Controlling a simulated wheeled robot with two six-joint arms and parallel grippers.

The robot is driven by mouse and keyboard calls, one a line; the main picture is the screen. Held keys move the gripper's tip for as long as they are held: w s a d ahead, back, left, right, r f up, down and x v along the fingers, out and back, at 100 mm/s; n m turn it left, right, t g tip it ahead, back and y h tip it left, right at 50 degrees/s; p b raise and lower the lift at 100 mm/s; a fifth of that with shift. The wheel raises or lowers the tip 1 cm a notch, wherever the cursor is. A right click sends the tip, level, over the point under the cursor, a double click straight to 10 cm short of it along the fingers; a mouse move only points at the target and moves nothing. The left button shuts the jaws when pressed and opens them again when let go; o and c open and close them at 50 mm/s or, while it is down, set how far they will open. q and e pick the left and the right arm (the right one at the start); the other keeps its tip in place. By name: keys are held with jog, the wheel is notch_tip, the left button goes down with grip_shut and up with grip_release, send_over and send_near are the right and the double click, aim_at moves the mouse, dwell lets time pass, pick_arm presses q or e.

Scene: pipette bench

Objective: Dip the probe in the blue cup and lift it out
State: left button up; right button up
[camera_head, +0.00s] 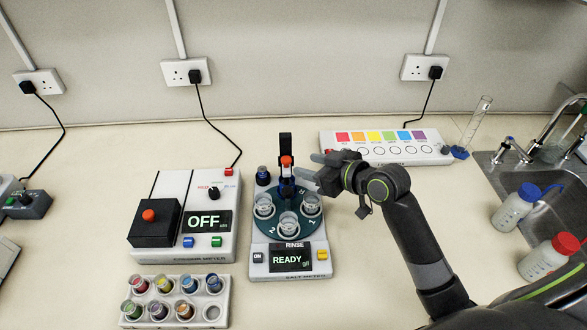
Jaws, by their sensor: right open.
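The probe (287,164) has an orange top and a dark body. It stands upright at a black post at the back of the salt meter (262,258). My right gripper (307,166) is open, its fingers pointing left just to the right of the probe. I cannot tell whether it touches the probe. Another vial with blue contents (189,283) sits in the white rack (224,312) at the front. I cannot tell which is the blue cup. My left gripper is not in view.
The meter's round dark-green turntable (270,224) holds clear cups; its display reads READY. A box reading OFF (174,236) stands to the left. A colour-strip panel (386,147) is behind my right arm. Bottles (513,208) and a sink are at right. The front centre bench is clear.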

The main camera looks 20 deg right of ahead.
aim_at(289, 161)
jog(key=b+x, duration=0.2)
jog(key=x, duration=0.3)
jog(key=shift+a+f+b, duration=0.1)
jog(key=shift+f+b, duration=0.1)
jog(key=shift+b, duration=0.1)
jog(key=shift+w+a, duration=0.2)
jog(key=shift+w, duration=0.2)
jog(key=shift+c, duration=0.4)
grip_shut()
